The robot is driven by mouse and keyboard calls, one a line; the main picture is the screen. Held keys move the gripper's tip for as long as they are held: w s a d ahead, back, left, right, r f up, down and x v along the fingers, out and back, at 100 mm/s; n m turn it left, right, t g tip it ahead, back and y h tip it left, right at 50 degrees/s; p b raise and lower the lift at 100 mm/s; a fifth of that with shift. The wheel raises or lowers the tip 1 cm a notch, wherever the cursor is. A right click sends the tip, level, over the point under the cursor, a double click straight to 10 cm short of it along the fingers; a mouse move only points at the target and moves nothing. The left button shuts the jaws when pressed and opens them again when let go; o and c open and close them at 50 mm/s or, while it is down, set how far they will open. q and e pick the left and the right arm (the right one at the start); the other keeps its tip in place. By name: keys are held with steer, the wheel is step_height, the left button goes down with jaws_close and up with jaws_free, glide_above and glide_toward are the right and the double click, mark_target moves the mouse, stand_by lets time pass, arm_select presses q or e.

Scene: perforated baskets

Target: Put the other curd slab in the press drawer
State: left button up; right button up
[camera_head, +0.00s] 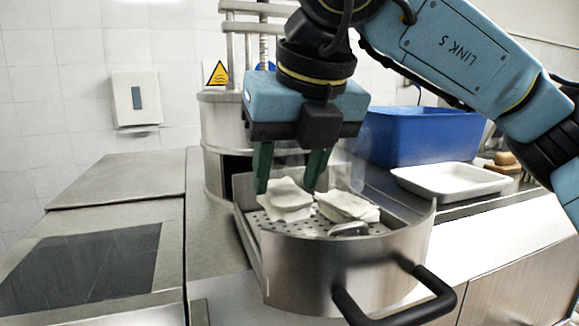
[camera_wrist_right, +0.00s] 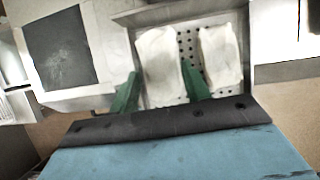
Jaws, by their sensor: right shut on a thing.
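The press drawer (camera_head: 335,275) is a curved steel drawer with a perforated floor and a black handle, pulled out of the cylindrical press (camera_head: 222,128). Two white curd slabs lie side by side inside it: a left slab (camera_head: 288,203) and a right slab (camera_head: 347,207). My right gripper (camera_head: 289,183) reaches down over the drawer with its green fingers shut on the left slab. In the right wrist view the left slab (camera_wrist_right: 160,68) is between the fingers (camera_wrist_right: 160,93), and the right slab (camera_wrist_right: 221,62) is apart from them. My left gripper is out of view.
A white tray (camera_head: 452,183), which looks empty, lies right of the drawer, in front of a blue bin (camera_head: 421,136). A brush-like object (camera_head: 503,162) lies beyond the tray. The steel counter (camera_head: 110,215) at left is clear.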

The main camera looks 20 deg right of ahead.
stand_by(0.4)
steer(key=o, duration=1.2)
step_height(320, 180, up, 8)
steer(key=p, duration=0.5)
